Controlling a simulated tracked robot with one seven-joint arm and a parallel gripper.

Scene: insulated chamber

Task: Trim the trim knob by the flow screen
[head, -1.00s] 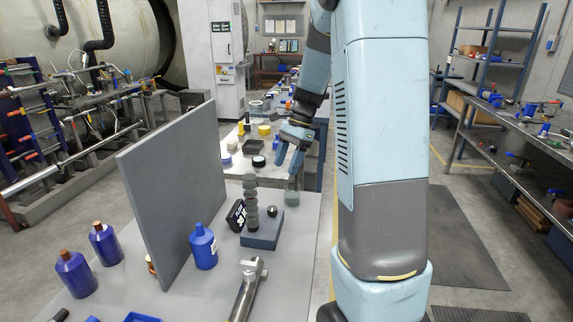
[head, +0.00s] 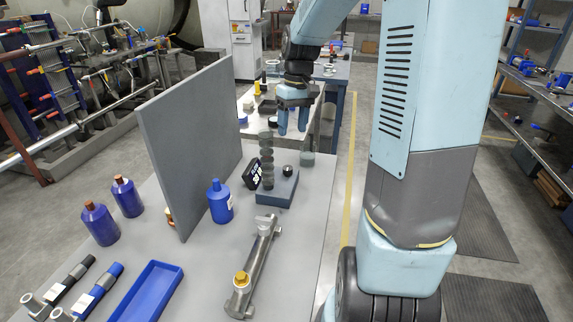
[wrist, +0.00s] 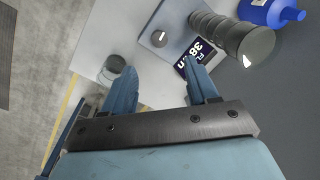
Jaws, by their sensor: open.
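The trim knob (head: 287,170) is a small dark round knob on a blue-grey base block (head: 277,190), beside a grey ribbed column (head: 267,151). In the wrist view the knob (wrist: 160,38) shows a white pointer mark. The flow screen (head: 251,173) is a small tilted black display left of the column; in the wrist view the screen (wrist: 196,62) shows partly, behind a finger. My gripper (head: 293,130) is open and empty, fingers down, above and apart from the knob. In the wrist view the knob lies ahead of the gap between the fingertips (wrist: 160,78).
A small grey cylinder (head: 307,159) stands behind the block. A blue bottle (head: 220,203) and a tall grey panel (head: 195,140) stand to the left. A metal pipe fitting (head: 254,265) and a blue tray (head: 148,292) lie in front. The table's right strip is clear.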

